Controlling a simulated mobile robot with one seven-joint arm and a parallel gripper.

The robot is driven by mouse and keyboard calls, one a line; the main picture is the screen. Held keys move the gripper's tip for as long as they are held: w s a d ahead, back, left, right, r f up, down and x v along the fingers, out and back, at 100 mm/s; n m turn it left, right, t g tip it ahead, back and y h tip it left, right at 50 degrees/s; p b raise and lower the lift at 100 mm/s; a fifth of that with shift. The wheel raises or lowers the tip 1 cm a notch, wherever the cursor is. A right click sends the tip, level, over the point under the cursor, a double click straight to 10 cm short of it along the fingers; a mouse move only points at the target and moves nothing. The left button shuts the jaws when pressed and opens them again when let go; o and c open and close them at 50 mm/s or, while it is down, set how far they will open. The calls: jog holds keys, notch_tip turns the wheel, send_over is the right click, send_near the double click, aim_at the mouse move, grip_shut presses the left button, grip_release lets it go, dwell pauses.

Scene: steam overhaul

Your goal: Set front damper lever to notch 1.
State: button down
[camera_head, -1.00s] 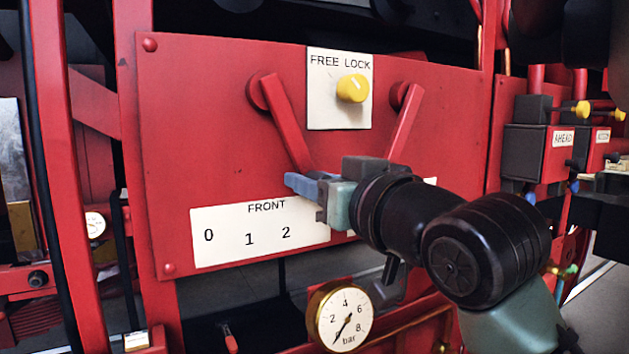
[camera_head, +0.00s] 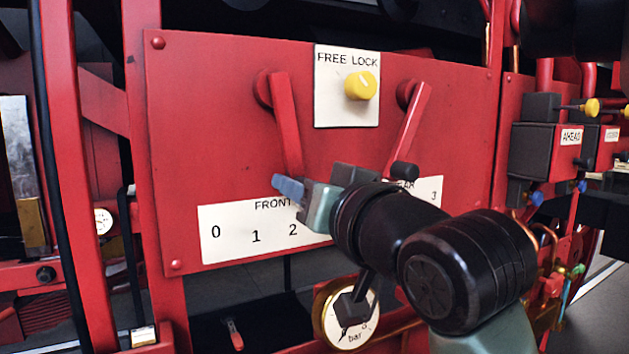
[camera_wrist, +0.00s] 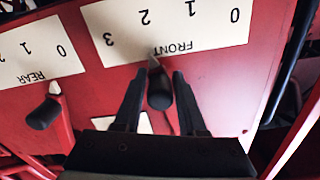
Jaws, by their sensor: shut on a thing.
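The front damper lever (camera_head: 287,125) is a red bar that hangs from its left-hand pivot on the red panel. It slopes slightly right and points near notch 2. Its dark knob (camera_wrist: 160,92) sits between the fingers of my gripper (camera_wrist: 160,98) in the wrist view, and a pale pointer tip lies over the word FRONT. My gripper (camera_head: 300,192) is shut on the knob in the head view and hides the lever's lower end. The FRONT scale plate (camera_head: 225,248) shows 0, 1 and 2; its 3 is hidden there but shows in the inverted wrist view.
The rear lever (camera_head: 408,128) hangs to the right, its black knob (camera_head: 404,171) close to my wrist. A yellow FREE/LOCK knob (camera_head: 361,86) sits between the levers. The panel left of the front lever is clear.

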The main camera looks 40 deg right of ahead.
jog(key=shift+w+a+m+p, duration=0.2)
jog(key=shift+a+m+p, duration=0.15)
jog(key=shift+a+m, duration=0.6)
jog(key=shift+w+a+m+p, duration=0.2)
jog(key=shift+a+m+p, duration=0.1)
jog(key=shift+a+m, duration=0.65)
jog(key=shift+d, duration=0.15)
jog(key=shift+f, duration=0.1)
jog(key=c, duration=0.6)
grip_release()
jog(key=b+v, duration=0.4)
jog(key=v, duration=0.9)
jog(key=shift+b, duration=0.35)
jog(key=shift+d, duration=0.1)
